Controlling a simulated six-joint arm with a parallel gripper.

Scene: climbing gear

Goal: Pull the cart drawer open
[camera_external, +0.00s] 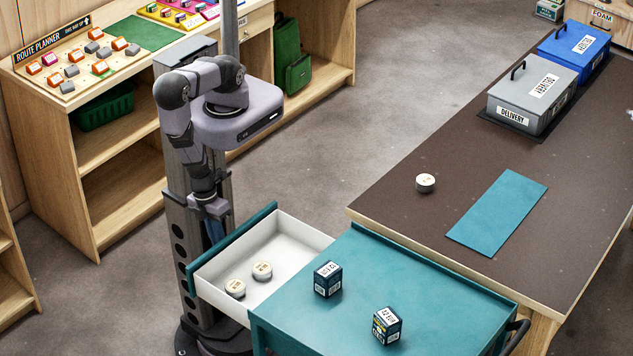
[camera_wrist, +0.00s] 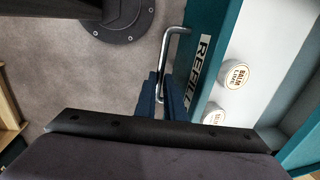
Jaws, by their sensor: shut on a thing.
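The teal cart (camera_external: 400,295) stands at the front centre in the external view. Its drawer (camera_external: 262,247) is pulled out toward my column, with a white inside and two round tins (camera_external: 262,270) lying in it. In the wrist view the teal drawer front (camera_wrist: 212,62) carries a REFILL label and a metal bar handle (camera_wrist: 177,40). My gripper (camera_wrist: 165,98) is shut on the drawer handle at its lower part. In the external view my gripper (camera_external: 214,222) is just outside the drawer front, and the handle is hidden there.
Two dark boxes (camera_external: 328,279) stand on the cart top. Behind it a brown-topped table (camera_external: 400,215) holds a round tin (camera_external: 425,183), a teal mat (camera_external: 497,213), a grey DELIVERY box (camera_external: 533,97) and a blue box (camera_external: 574,52). Wooden shelving (camera_external: 125,190) stands at left. Floor between is clear.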

